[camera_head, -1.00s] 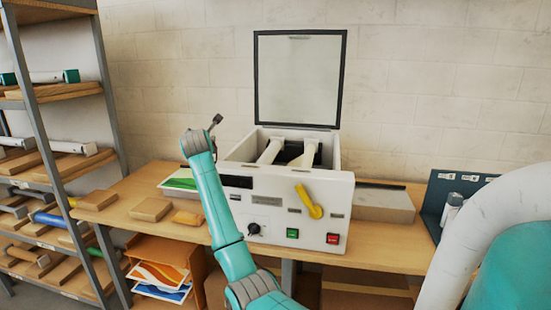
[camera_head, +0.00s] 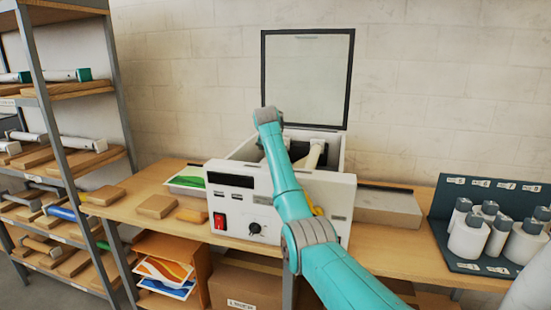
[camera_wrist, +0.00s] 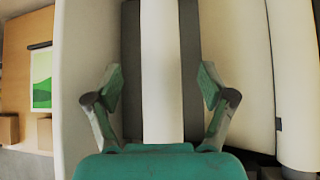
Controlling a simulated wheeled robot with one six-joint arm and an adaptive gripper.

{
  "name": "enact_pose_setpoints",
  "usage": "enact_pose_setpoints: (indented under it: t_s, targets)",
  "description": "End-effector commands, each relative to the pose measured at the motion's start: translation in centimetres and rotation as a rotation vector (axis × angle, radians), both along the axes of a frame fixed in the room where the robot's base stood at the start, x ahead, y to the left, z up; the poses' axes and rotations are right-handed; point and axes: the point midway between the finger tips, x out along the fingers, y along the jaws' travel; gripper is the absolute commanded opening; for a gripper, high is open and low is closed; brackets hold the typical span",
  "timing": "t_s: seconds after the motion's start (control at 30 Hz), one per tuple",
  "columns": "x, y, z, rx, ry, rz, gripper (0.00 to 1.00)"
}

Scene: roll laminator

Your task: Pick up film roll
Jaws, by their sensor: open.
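In the wrist view, my gripper (camera_wrist: 160,82) is open, with one finger on each side of a long pale roll (camera_wrist: 162,60), which appears to be a film roll. No grip on it shows. A second pale roll (camera_wrist: 297,80) lies along the right edge. In the head view, the white laminator (camera_head: 253,182) stands on the bench with its lid (camera_head: 307,78) raised. Part of a cream roll (camera_head: 313,155) shows inside it, right of my arm. My arm hides the rest of the opening, and my gripper is hidden there.
A shelf rack at left holds several rolls on wooden boards (camera_head: 75,165). Wooden blocks (camera_head: 156,206) lie on the bench (camera_head: 135,190). A dark rack (camera_head: 440,215) with several white bottles (camera_head: 468,235) stands at right. The open lid rises behind the laminator.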

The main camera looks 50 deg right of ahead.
Motion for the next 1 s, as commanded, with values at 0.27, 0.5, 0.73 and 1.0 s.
enact_pose_setpoints:
  t_s: [0.27,0.5,0.73,1.0]
  targets:
    - [0.6,-1.1,-1.3,0.0,0.0,0.0,0.82]
    - [1.6,-2.8,-3.2,-0.001,-0.001,0.0,0.82]
    - [2.0,-3.5,-4.0,0.0,-0.002,0.0,0.82]
    - [2.0,-3.5,-4.0,-0.001,-0.003,0.0,0.72]
